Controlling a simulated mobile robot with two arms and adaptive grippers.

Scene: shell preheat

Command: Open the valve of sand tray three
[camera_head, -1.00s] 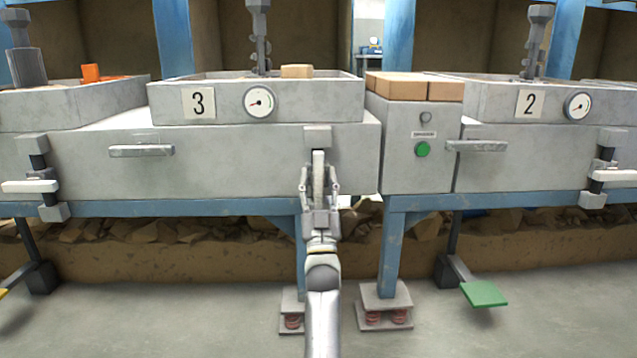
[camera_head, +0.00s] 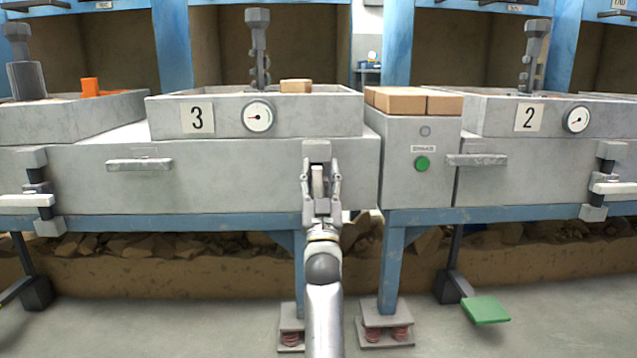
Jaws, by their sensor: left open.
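Sand tray three (camera_head: 225,120) is a grey box with a "3" label and a round gauge (camera_head: 258,116), on a grey cabinet. Its valve (camera_head: 317,150) is on the cabinet front, right of centre. A pale lever (camera_head: 318,181) shows between my left gripper's fingers, seen nearly end-on. My left gripper (camera_head: 320,174) is open, with one finger on each side of the lever. I cannot tell whether the fingers touch it. The hand and arm hide the valve's lower part. My right gripper is not in view.
A post with a green button (camera_head: 422,163) and bricks (camera_head: 400,99) on top stands to the right. Tray two (camera_head: 485,115) is beyond it. Other valves with white levers are at far left (camera_head: 25,200) and far right (camera_head: 614,188). A drawer-like handle (camera_head: 139,164) projects left.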

